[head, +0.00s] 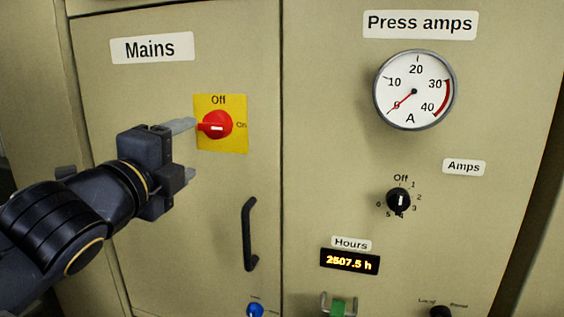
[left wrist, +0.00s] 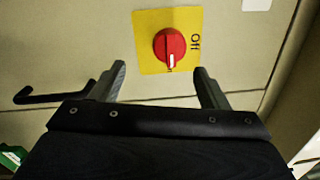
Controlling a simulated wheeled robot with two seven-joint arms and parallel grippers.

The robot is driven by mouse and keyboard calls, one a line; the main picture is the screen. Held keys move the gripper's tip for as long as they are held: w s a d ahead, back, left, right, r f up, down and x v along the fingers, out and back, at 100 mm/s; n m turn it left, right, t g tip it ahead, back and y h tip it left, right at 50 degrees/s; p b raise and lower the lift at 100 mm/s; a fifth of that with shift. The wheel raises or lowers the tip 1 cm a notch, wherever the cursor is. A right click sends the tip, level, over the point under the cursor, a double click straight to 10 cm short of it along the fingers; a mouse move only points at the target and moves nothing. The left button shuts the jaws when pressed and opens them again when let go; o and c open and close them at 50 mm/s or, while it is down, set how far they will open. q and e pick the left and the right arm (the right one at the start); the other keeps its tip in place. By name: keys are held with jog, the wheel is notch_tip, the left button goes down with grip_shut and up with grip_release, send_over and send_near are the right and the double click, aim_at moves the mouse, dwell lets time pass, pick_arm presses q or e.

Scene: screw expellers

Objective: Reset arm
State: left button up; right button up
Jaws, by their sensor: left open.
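My left gripper (head: 187,150) is in front of the cabinet's left door, just left of the red mains switch (head: 218,125) on its yellow plate (head: 235,143). In the head view the upper finger's tip overlaps the switch's left edge; I cannot tell whether it touches. In the left wrist view the gripper (left wrist: 160,85) is open and empty, its two fingers spread wide. The red knob (left wrist: 170,47) lies ahead, between and beyond the fingertips there. Its white mark points toward On in the head view. My right gripper is not in view.
A black door handle (head: 249,234) is below the switch. The right panel holds an amps gauge (head: 414,89) with its needle at 0, a black selector knob (head: 399,200), an hours display (head: 350,261) and a green control (head: 338,308). A blue button (head: 255,310) is at the bottom.

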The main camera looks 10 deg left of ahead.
pick_arm(q)
jog(key=s+a+f+n+g+y, duration=0.1)
jog(key=s+a+f+n+g, duration=0.15)
jog(key=f+n, duration=0.55)
jog(key=s+a+f+n+g+y, duration=0.15)
jog(key=s+f+n+g, duration=0.25)
jog(key=f, duration=0.9)
jog(key=s+d+f+n+g+h, duration=0.2)
jog(key=s+f+n, duration=0.3)
jog(key=f, duration=0.3)
jog(key=s+d+f+n+g+h, duration=0.2)
jog(key=s+d+f+n+g, duration=0.1)
jog(key=s+f+n, duration=0.3)
notch_tip(320, 180, down, 3)
jog(key=shift+s+r+g, duration=0.2)
jog(key=shift+s+g, duration=0.45)
jog(key=shift+s, duration=0.5)
